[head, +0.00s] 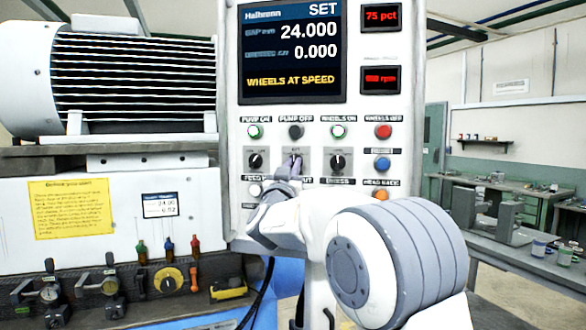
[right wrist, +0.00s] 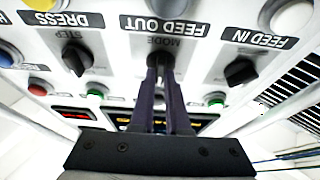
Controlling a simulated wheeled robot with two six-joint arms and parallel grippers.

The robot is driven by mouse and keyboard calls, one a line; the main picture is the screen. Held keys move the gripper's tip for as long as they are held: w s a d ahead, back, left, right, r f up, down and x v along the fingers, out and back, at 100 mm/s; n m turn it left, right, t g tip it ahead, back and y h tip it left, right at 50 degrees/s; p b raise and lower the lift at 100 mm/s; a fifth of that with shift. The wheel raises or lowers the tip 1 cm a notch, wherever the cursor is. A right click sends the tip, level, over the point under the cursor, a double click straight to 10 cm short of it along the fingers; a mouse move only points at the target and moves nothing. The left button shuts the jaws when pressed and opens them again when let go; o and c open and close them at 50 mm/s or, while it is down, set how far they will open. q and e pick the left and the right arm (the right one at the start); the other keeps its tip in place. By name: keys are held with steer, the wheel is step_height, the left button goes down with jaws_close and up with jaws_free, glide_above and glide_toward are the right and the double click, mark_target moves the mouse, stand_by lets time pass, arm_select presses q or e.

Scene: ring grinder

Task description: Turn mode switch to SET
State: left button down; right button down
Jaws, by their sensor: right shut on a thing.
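The mode switch (right wrist: 160,59) is a small black knob on the grey control panel, under an upside-down MODE label in the right wrist view. My right gripper (right wrist: 160,72) is shut on its knob, one dark finger on each side. In the head view my right gripper (head: 289,168) reaches up to the middle of the switch row and covers most of the knob, so its pointing direction is hard to read. The display (head: 292,52) reads SET at its top right, with 24.000, 0.000 and WHEELS AT SPEED below. My left gripper is not in view.
Black knobs stand close on both sides, one left (head: 256,161) and one right (head: 338,162). Pump and wheel buttons are above, feed buttons below. A machine with a yellow note (head: 71,208) is at left, a bench (head: 520,250) at right.

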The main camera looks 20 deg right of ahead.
steer(key=shift+f, duration=0.1)
steer(key=c, duration=0.9)
jaws_free()
steer(key=b+v, duration=0.4)
steer(key=v, duration=0.6)
steer(key=shift+s, duration=0.2)
steer(key=shift+a, duration=0.1)
